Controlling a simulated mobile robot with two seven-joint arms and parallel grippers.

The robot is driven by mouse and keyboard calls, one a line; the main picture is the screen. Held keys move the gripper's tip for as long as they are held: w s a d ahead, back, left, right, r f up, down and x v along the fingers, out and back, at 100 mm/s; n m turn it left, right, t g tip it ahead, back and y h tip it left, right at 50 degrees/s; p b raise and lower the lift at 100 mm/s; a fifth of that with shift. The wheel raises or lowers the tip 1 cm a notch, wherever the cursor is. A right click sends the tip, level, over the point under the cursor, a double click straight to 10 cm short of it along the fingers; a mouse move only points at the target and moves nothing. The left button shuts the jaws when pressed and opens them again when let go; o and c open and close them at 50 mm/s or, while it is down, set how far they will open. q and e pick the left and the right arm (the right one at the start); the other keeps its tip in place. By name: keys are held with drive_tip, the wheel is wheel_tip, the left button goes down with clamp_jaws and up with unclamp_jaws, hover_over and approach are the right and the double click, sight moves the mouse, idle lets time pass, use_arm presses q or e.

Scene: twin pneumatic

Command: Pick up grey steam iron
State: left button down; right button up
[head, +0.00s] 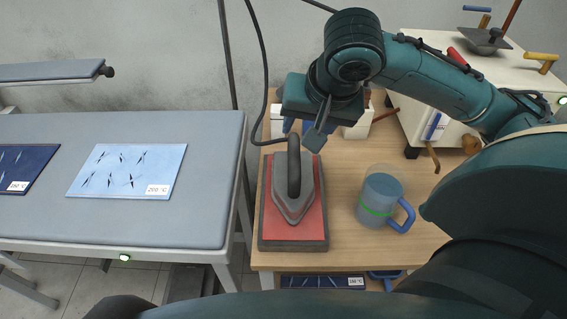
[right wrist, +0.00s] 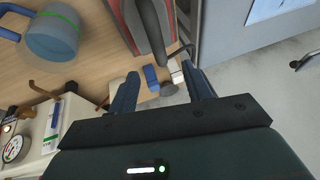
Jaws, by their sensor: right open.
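The grey steam iron (head: 294,192) rests flat on a red pad with a dark rim (head: 318,228) on the wooden table, its tip toward me and its dark handle on top. A cord runs up from its rear. My right gripper (head: 316,138) is above and behind the iron's rear end, apart from the handle as far as I can tell. In the right wrist view my right gripper (right wrist: 163,85) is open with nothing between its fingers, and the iron's dark handle (right wrist: 153,25) shows ahead of them. My left gripper is not in view.
A blue-grey jug (head: 380,195) stands on the table right of the pad. An ironing board (head: 215,140) with a light-blue cloth (head: 128,170) is at left. A white cabinet (head: 420,120) stands at the back right. Small white containers (head: 357,127) sit behind the iron.

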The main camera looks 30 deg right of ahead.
sight(295, 153)
drive_tip(key=x, duration=0.4)
drive_tip(key=b+x, duration=0.1)
drive_tip(key=x, duration=0.2)
drive_tip(key=shift+s+f, duration=0.1)
drive_tip(key=shift+f, duration=0.35)
drive_tip(key=x, duration=0.5)
drive_tip(key=shift+s+a+f+b, duration=0.1)
drive_tip(key=shift+s+f+b, duration=0.1)
drive_tip(key=shift+s+b, duration=0.15)
clamp_jaws()
idle(0.4)
drive_tip(key=shift+w+r, duration=0.15)
drive_tip(key=shift+r, duration=0.15)
